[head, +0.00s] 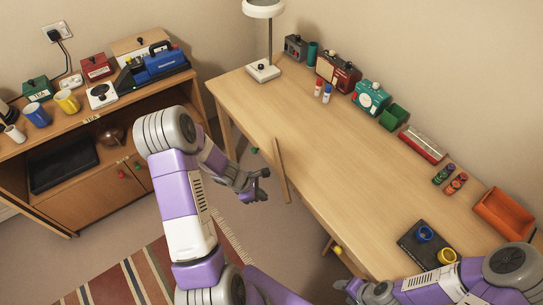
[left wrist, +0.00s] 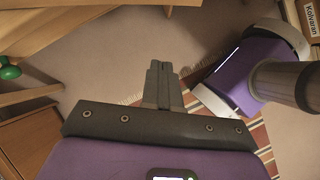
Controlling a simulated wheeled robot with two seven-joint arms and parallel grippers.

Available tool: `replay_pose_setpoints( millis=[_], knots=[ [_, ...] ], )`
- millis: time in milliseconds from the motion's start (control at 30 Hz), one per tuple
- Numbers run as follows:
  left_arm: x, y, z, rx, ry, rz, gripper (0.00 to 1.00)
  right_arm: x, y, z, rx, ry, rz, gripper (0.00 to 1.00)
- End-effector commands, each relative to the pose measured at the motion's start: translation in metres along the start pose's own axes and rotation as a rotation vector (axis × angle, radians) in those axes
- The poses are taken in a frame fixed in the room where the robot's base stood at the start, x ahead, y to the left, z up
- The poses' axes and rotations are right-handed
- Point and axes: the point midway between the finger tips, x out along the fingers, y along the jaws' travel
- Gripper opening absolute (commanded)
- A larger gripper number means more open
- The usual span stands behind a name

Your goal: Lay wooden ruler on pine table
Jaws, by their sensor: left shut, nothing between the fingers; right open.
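A thin wooden strip, which looks like the wooden ruler (head: 281,170), crosses the front edge of the pine table (head: 320,140) in the head view. Its upper part overlaps the tabletop and its lower end sticks out past the edge. I cannot tell whether it lies flat or tilts. My left gripper (head: 262,180) is just left of the strip, off the table's front edge. It is shut and empty; its closed fingers also show in the left wrist view (left wrist: 160,82). My right gripper (head: 343,287) is open at the bottom, near the table's front edge, partly cut off.
The table's middle is clear. A lamp (head: 264,70), radios, a green box (head: 394,116) and an orange tray (head: 503,214) line the back. A dark tray (head: 420,252) with rings lies near my right arm. A crowded cabinet (head: 90,195) stands left.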

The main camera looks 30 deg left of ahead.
Motion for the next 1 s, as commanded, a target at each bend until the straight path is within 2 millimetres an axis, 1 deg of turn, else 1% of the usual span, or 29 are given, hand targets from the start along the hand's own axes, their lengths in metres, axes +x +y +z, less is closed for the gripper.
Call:
replay_pose_setpoints(
  millis=[33,100,133,200,233,300,333,433,533,900,1000],
  knots=[
    [-0.026,0.027,-0.003,-0.138,-0.043,0.078,0.00,-0.006,-0.002,0.000,0.000,0.000,0.000,0.57],
    [-0.053,0.055,-0.004,-0.292,-0.110,0.161,0.00,-0.009,-0.004,0.000,0.000,0.000,0.000,0.57],
    [-0.063,0.065,-0.005,-0.343,-0.135,0.191,0.00,-0.010,-0.004,0.000,0.000,0.000,0.000,0.57],
    [-0.083,0.083,-0.007,-0.433,-0.187,0.248,0.00,-0.012,-0.004,0.001,0.000,0.000,0.000,0.57],
    [-0.089,0.089,-0.008,-0.461,-0.203,0.265,0.00,-0.013,-0.005,0.001,0.000,0.000,0.000,0.57],
    [-0.098,0.098,-0.009,-0.500,-0.230,0.293,0.00,-0.013,-0.005,0.001,0.000,0.000,0.000,0.57],
    [-0.099,0.100,-0.009,-0.510,-0.237,0.299,0.00,-0.013,-0.004,0.001,0.000,0.000,0.000,0.57],
    [-0.093,0.103,-0.008,-0.520,-0.244,0.302,0.00,-0.010,-0.004,0.000,0.000,0.000,0.000,0.57],
    [-0.078,0.108,-0.006,-0.517,-0.244,0.300,0.00,-0.005,-0.002,0.000,0.000,0.000,0.000,0.57],
    [-0.004,0.134,0.005,-0.516,-0.242,0.298,0.00,0.013,0.005,-0.001,0.000,0.000,0.000,0.57],
    [0.001,0.143,0.018,-0.511,-0.242,0.300,0.00,0.011,0.004,0.000,0.000,-0.001,0.000,0.57]
  ],
)
